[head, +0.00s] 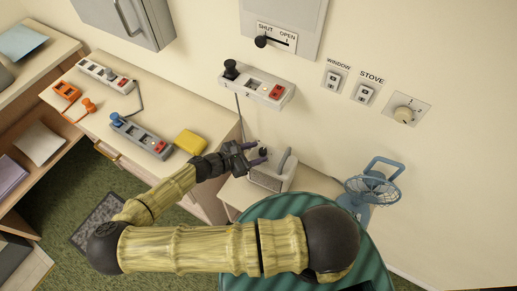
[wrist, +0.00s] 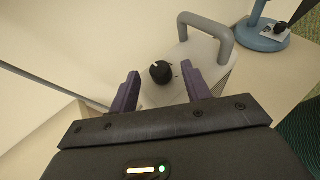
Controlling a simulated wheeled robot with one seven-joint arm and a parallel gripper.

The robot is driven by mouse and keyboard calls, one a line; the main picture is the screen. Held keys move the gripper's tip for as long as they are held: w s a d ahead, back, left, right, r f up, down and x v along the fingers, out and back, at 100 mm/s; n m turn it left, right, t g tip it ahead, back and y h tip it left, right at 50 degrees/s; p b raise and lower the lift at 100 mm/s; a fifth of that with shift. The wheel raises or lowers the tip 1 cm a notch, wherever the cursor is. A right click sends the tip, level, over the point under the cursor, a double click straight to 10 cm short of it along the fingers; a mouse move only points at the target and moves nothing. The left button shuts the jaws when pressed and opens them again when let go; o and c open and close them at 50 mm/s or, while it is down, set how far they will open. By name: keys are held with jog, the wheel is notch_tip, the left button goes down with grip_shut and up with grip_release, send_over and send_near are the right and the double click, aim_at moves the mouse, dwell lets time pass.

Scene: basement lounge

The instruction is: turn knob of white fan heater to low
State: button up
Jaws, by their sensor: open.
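The white fan heater (head: 270,175) stands on a low pale surface against the wall in the head view, with a grey carrying handle. In the wrist view the heater (wrist: 200,55) shows its grey handle (wrist: 212,28) and its black knob (wrist: 161,71). My gripper (head: 252,157) is open beside the heater's top. In the wrist view the purple fingers of my gripper (wrist: 160,90) stand apart on either side of the knob, apparently not touching it. The knob's setting marks are too small to read.
A blue fan (head: 372,185) stands right of the heater. A power strip (head: 257,86) is on the wall above. A table at left holds a yellow object (head: 190,142) and a blue-grey power strip (head: 142,137). A green striped round surface (head: 235,207) lies below my arm.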

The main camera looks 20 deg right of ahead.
jog(key=shift+x, duration=0.8)
jog(key=c, duration=1)
